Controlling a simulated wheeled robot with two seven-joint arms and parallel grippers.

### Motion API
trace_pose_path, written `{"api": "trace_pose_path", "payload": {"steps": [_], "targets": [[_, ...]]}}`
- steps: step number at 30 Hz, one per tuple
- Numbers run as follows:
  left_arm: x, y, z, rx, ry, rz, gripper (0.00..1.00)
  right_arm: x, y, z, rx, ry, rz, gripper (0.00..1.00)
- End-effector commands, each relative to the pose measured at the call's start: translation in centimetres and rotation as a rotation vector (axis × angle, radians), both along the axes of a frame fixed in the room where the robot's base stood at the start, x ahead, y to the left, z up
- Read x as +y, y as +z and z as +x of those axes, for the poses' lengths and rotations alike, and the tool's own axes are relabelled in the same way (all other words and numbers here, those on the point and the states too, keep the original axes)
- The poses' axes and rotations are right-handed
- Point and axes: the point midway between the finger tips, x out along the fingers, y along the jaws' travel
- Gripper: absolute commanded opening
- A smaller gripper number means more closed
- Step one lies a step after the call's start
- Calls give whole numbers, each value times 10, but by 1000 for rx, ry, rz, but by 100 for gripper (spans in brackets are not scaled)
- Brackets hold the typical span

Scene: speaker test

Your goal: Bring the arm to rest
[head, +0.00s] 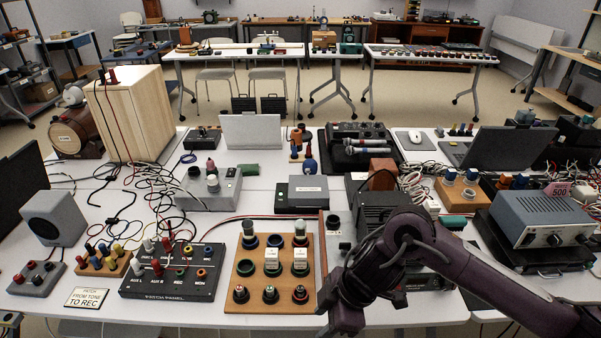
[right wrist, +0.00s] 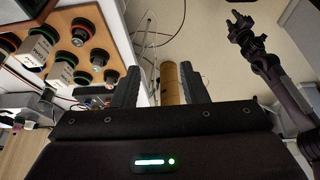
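My right arm comes in from the lower right in the head view and bends down at the table's front edge. Its wrist end (head: 345,315) is just right of the wooden board, and its fingertips are hidden there. In the right wrist view my right gripper (right wrist: 160,88) has its two dark fingers wide apart. A brown cylinder (right wrist: 172,85) shows between them, with gaps at both sides; I cannot tell its distance. A second dark arm, seemingly my left, shows over the floor with its gripper (right wrist: 243,28) small and unclear. It is not in the head view.
The wooden board (head: 236,300) with knobs and the black patch panel (head: 170,285) are near the front edge. A grey amplifier box (head: 545,215) is at the right. A speaker (head: 53,218), cables and a laptop (head: 495,147) crowd the table (head: 250,190). Floor shows beyond the edge.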

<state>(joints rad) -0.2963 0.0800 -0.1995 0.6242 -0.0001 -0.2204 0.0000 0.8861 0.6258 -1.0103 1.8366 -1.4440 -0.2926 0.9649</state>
Motion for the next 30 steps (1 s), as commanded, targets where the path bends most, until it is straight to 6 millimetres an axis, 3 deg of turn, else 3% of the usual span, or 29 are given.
{"api": "trace_pose_path", "payload": {"steps": [12, 21, 23, 26, 30], "targets": [[-1, 0, 2, -3, -1, -1, 36, 62, 8, -5, -144, -13, 184, 40], [0, -1, -8, 11, -1, 0, 36, 104, 42, 2, -311, -208, 375, 40], [0, -1, -8, 12, -1, 1, 36, 102, 51, 7, -344, -303, 404, 40], [0, -1, -8, 12, -1, 1, 36, 80, 61, 16, -376, -511, 414, 40], [0, -1, -7, 11, -1, 0, 36, 18, 52, 16, -340, -822, 330, 40]]}}
